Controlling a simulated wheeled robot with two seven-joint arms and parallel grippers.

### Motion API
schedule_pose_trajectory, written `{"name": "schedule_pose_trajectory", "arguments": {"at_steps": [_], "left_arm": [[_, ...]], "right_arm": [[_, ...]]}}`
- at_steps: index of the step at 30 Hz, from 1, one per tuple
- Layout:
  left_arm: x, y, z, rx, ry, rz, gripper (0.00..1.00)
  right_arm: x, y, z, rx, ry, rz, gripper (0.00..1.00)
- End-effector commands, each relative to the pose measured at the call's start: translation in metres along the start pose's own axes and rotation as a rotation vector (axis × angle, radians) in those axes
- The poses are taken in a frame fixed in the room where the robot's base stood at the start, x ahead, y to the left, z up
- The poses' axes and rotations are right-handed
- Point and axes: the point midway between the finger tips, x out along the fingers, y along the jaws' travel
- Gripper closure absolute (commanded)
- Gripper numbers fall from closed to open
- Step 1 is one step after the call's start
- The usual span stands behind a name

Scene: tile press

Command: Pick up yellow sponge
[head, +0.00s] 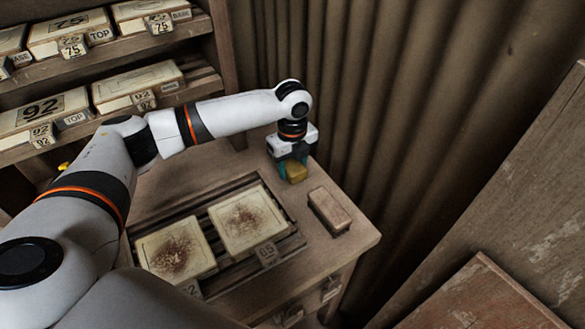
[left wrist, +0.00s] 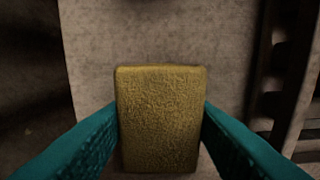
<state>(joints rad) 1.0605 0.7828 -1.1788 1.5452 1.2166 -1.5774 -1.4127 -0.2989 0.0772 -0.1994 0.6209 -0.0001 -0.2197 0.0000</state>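The yellow sponge (head: 296,173) is at the back right of the wooden table, under my left gripper (head: 290,166). In the left wrist view, the sponge (left wrist: 160,115) is a textured yellow block centred between the two teal fingers of my left gripper (left wrist: 161,125). Both fingers appear to touch its sides, so the gripper looks shut on it. I cannot tell whether the sponge rests on the table or is slightly above it. My right gripper is not in view.
A brown block (head: 330,210) lies to the right of the sponge. A slatted rack (head: 284,251) holds two stained tiles (head: 240,220) in front. Shelves (head: 205,78) with numbered boxes stand at the back left. A corrugated wall (head: 370,100) rises behind the table.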

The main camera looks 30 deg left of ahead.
Motion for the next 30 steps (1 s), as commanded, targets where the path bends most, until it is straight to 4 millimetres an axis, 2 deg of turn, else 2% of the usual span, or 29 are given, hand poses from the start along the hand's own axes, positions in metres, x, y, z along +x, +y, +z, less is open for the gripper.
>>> {"name": "schedule_pose_trajectory", "arguments": {"at_steps": [7, 10, 21, 25, 30], "left_arm": [[-0.001, 0.000, 0.000, 0.000, 0.000, 0.001, 0.77], [-0.008, 0.001, 0.000, 0.000, 0.001, 0.003, 0.77], [-0.078, 0.001, 0.000, 0.001, 0.001, 0.004, 0.77], [-0.094, 0.001, 0.000, -0.001, 0.000, 0.003, 0.77], [-0.101, 0.000, 0.000, -0.001, 0.000, 0.000, 0.77]], "right_arm": [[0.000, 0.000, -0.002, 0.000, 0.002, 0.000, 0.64], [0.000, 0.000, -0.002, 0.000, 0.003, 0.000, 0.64], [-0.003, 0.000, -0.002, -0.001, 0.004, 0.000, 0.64], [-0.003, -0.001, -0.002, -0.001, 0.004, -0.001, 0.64], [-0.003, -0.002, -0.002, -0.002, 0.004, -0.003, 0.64]]}}
